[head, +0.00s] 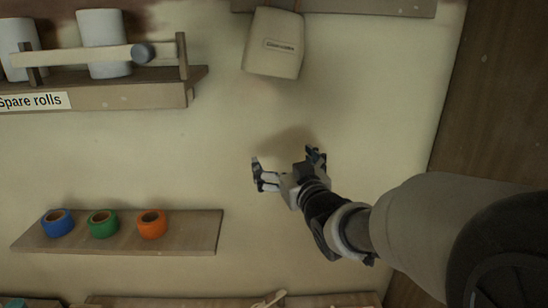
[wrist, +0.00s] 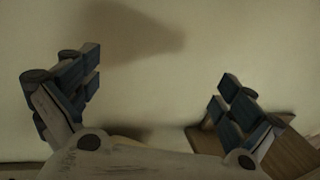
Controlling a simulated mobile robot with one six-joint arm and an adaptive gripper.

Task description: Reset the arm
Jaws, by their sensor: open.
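My gripper (head: 287,165) is open and empty in the head view, held in front of the bare plaster wall. In the wrist view my gripper (wrist: 158,92) shows its two dark blue-padded fingers spread wide, with nothing between them. The arm comes in from the lower right of the head view. The gripper appears apart from the shelves and their contents.
A shelf (head: 190,232) at lower left bears blue (head: 58,223), green (head: 103,224) and orange (head: 151,224) tape rolls. White rolls stand behind a rail (head: 90,58) on the "Spare rolls" shelf (head: 140,97). A labelled beige container (head: 273,60) is above. Plaster wall (head: 370,90) is clear around.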

